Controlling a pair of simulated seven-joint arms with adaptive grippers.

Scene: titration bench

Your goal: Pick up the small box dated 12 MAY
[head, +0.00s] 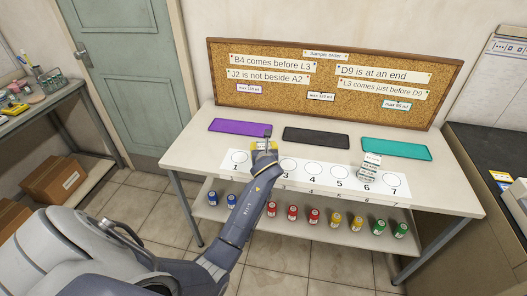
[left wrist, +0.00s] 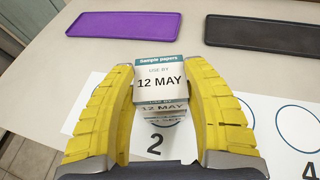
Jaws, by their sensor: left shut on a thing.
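The small box dated 12 MAY (left wrist: 160,84) is white with a teal band reading "Sample papers" and "USE-BY". In the left wrist view it sits between the two yellow fingers of my left gripper (left wrist: 162,100), which is shut on it. At least one more white box edge (left wrist: 162,121) shows under it, its print partly hidden; I cannot tell whether they touch. In the head view my left gripper (head: 264,147) is over circle 2 and hides most of the box. My right gripper is not in view.
A stack of small white boxes (head: 369,166) stands near circle 6 on the numbered white strip (head: 235,171). Purple (head: 240,127), black (head: 316,138) and teal (head: 396,148) trays lie behind. Several coloured jars stand on the lower shelf (head: 329,229). A cork board (head: 330,82) stands at the back.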

